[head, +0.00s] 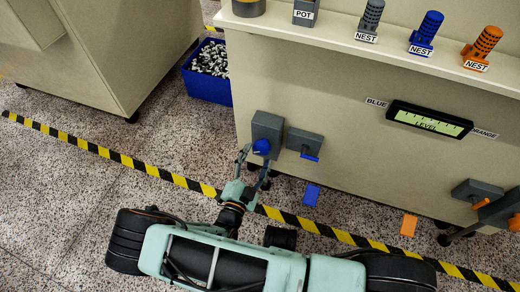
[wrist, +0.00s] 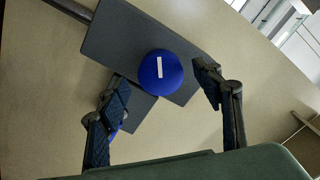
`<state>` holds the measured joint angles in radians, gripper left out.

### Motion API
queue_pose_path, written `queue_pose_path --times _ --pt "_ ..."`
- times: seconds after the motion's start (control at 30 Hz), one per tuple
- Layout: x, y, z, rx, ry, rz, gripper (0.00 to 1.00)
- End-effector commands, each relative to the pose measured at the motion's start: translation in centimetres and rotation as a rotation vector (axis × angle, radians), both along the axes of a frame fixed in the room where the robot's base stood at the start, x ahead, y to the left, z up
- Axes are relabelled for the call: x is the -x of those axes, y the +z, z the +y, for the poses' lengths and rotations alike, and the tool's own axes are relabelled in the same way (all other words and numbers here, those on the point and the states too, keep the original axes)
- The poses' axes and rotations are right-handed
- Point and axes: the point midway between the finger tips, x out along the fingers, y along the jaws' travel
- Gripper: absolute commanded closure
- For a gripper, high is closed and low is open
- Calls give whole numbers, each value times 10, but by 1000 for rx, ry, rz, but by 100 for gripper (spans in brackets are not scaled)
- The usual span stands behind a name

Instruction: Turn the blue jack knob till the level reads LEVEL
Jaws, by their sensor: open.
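The blue jack knob (head: 262,147) sits on a grey housing on the cream machine's front. In the wrist view the knob (wrist: 160,68) is round with a white bar mark, seen nearly upright. My gripper (head: 255,166) is open, its two fingers on either side of the knob. In the wrist view my gripper (wrist: 162,82) shows a gap between each fingertip and the knob; contact is not visible. The level display (head: 430,119) is a black-framed pale green screen with tick marks and the word LEVEL; a pointer is too small to make out.
A grey block with a blue lever (head: 309,157) is right of the knob. An orange lever (head: 481,204) is far right. Pegs stand on the shelf (head: 340,40) above. A blue bin (head: 207,86) is on the floor at left. Striped tape (head: 140,166) crosses the floor.

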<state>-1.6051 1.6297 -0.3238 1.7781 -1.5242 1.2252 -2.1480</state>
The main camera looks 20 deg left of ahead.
Motion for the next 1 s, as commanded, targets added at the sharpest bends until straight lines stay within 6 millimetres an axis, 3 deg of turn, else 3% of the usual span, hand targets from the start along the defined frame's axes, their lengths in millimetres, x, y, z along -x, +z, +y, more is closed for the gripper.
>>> queue_pose_path --times 0.1,0.3,0.83,1.0 --pt "18 0 2 -1 1 0 40" --pt "30 1 3 -1 1 -2 40" --pt "30 1 3 -4 -4 -1 40" --pt "24 15 -2 -115 -92 5 40"
